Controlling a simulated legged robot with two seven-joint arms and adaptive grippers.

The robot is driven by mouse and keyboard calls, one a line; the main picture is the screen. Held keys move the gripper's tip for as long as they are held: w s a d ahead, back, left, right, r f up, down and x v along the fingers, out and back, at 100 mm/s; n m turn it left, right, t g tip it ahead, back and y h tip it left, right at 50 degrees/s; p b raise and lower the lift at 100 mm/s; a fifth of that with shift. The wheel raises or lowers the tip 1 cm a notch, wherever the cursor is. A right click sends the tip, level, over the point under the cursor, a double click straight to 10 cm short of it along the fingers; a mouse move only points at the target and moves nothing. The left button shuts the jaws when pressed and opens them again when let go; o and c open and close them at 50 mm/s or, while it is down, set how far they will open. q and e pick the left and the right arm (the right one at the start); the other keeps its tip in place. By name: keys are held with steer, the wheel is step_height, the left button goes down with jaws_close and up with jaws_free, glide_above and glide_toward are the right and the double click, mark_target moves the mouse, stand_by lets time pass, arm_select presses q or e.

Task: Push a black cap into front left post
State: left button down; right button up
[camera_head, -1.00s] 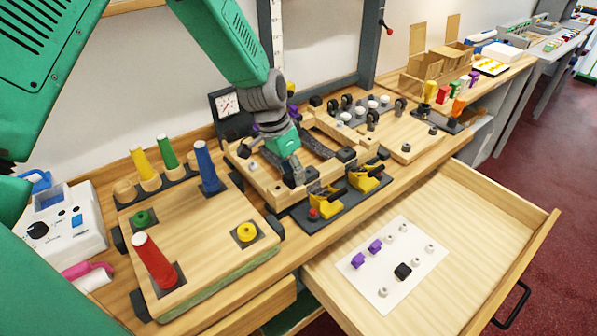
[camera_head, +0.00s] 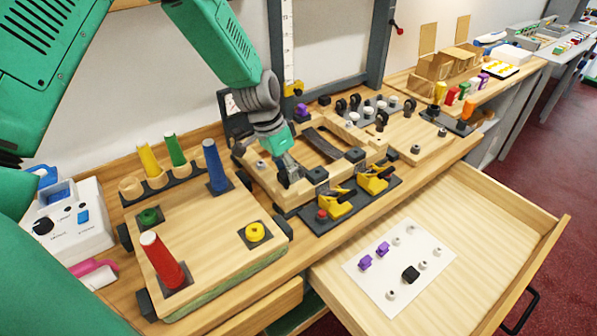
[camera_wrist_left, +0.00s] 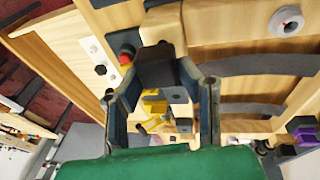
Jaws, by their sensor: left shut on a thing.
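My left gripper (camera_head: 287,177) is over the front edge of the wooden frame (camera_head: 262,186). In the wrist view its fingers (camera_wrist_left: 160,85) are shut on a black cap (camera_wrist_left: 157,66). A pale wooden block (camera_wrist_left: 163,24) shows just beyond the held cap; whether it touches the cap is unclear. The gripper hides the spot under it in the head view, so the front left post cannot be made out there. My right gripper is not in view.
Yellow toggle clamps (camera_head: 336,205) on a dark plate stand close in front. A wooden board with coloured cones (camera_head: 163,262) is at left. The open drawer (camera_head: 470,225) holds a white sheet (camera_head: 372,283) with another black cap (camera_head: 410,274) and purple pieces (camera_head: 383,248).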

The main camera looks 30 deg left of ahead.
arm_select(q)
steer(key=shift+a+f, duration=0.25)
steer(key=shift+a, duration=0.7)
steer(key=shift+s+f, duration=0.1)
steer(key=shift+s, duration=0.05)
steer(key=shift+d, duration=1.85)
steer(key=shift+a+f, duration=0.25)
steer(key=shift+a, duration=0.05)
steer(key=shift+s+a+f+b, duration=0.1)
steer(key=shift+s+f+b, duration=0.05)
steer(key=shift+f+b, duration=0.2)
steer(key=shift+d, duration=0.35)
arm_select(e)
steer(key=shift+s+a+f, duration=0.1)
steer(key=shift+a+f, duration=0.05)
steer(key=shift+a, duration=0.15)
arm_select(q)
steer(key=shift+a+f, duration=0.15)
steer(key=shift+a, duration=0.2)
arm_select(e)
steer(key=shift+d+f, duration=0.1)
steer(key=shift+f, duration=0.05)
